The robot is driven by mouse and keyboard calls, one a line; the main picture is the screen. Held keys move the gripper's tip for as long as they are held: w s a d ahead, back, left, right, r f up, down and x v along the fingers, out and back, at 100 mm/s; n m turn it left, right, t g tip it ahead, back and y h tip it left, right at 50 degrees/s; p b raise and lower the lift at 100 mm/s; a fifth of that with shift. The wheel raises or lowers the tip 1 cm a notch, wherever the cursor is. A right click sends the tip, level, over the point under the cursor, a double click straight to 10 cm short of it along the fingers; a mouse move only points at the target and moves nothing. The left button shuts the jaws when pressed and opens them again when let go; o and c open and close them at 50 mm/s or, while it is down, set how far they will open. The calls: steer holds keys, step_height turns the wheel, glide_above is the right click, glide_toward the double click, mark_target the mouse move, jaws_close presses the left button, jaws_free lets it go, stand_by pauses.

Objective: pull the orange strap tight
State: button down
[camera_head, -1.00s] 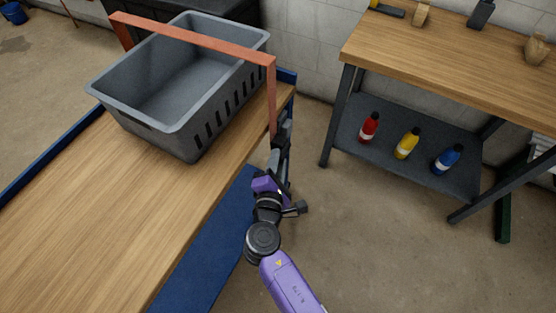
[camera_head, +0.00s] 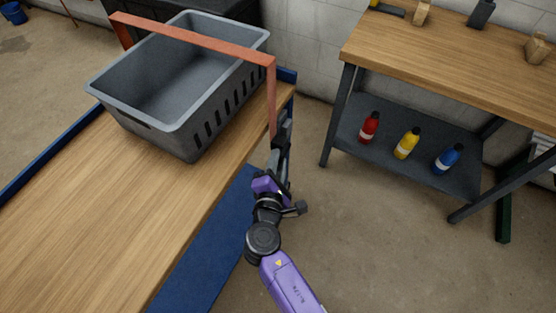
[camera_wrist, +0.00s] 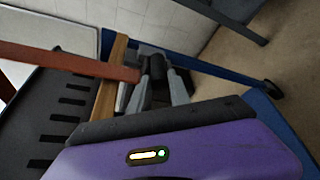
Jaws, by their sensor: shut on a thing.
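The orange strap (camera_head: 200,38) runs across over the grey crate (camera_head: 190,142) and hangs down at the right side of the wooden-topped bench (camera_head: 85,220). It also shows in the wrist view (camera_wrist: 70,64), where it runs in from the left to my gripper (camera_wrist: 158,80). In the head view my gripper (camera_head: 282,135) is at the strap's lower right end, beside the bench edge. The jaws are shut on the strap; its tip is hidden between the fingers. The crate looks empty and stands upright on the bench.
A second workbench (camera_head: 460,50) stands at the right, with a red bottle (camera_head: 369,128), a yellow bottle (camera_head: 407,144) and a blue bottle (camera_head: 447,159) on its lower shelf. Blue rails edge the crate's bench. Floor (camera_head: 390,240) between the benches is clear.

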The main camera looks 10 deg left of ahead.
steer(key=shift+s+f+b, duration=0.1)
steer(key=shift+f+b, duration=1.5)
steer(key=shift+f, duration=0.55)
steer(key=c, duration=1.2)
jaws_free()
steer(key=v, duration=0.7)
steer(key=shift+s+p, duration=0.4)
steer(key=shift+p, duration=0.05)
steer(key=shift+r, duration=0.1)
